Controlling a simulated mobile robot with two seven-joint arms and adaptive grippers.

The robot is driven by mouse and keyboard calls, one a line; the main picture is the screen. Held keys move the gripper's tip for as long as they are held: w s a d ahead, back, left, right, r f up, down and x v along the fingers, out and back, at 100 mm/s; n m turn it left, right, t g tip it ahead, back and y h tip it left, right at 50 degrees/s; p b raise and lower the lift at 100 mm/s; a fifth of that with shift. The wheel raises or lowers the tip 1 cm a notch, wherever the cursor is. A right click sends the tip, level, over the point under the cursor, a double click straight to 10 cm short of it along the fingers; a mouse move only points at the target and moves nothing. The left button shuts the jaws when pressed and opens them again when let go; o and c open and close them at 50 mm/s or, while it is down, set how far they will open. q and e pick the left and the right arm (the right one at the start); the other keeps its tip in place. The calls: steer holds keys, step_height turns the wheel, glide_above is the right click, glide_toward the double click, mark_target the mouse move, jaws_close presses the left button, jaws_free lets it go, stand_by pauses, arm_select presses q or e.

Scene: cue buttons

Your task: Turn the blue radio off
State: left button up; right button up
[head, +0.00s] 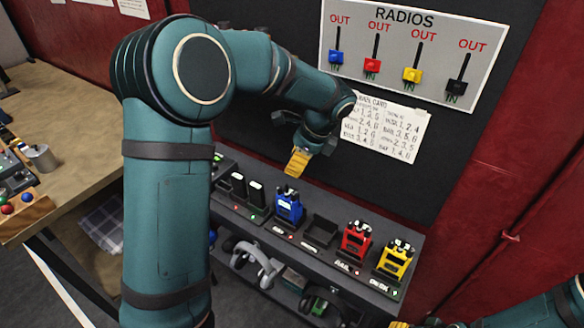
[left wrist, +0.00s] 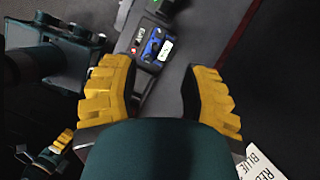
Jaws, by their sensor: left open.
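The blue radio (head: 289,207) stands upright in a charger slot on the dark shelf (head: 330,262). It also shows in the left wrist view (left wrist: 153,45), beyond and between my fingers. My left gripper (head: 298,163) is above and slightly behind the blue radio, apart from it. Its yellow fingers (left wrist: 160,85) are spread and empty in the left wrist view. My right gripper (head: 398,324) shows only as a yellow tip at the bottom edge, so its opening is hidden. The blue radio's knob is too small to read.
A red radio (head: 356,240) and a yellow radio (head: 395,260) stand right of an empty slot (head: 320,231). Two black items (head: 247,189) stand left. The RADIOS board (head: 440,50) has coloured sliders low in their slots. A paper card (head: 385,127) hangs below. Headphones (head: 258,265) lie underneath.

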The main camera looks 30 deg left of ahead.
mark_target(280, 188)
arm_select(q)
steer(key=shift+r, duration=0.1)
steer(key=a+f+m+b, duration=0.1)
steer(key=f+b, duration=0.2)
steer(key=a+f+m+t+b, duration=0.1)
steer(key=a+f+m+b, duration=0.1)
steer(key=f, duration=0.2)
steer(key=s+a+f+m+b, duration=0.1)
steer(key=f+b, duration=0.2)
steer(key=f, duration=0.1)
steer(key=shift+a+f+m+t+b, duration=0.1)
steer(key=shift+a+m+t+b, duration=0.15)
steer(key=shift+m+t+b, duration=0.05)
stand_by(0.4)
jaws_close()
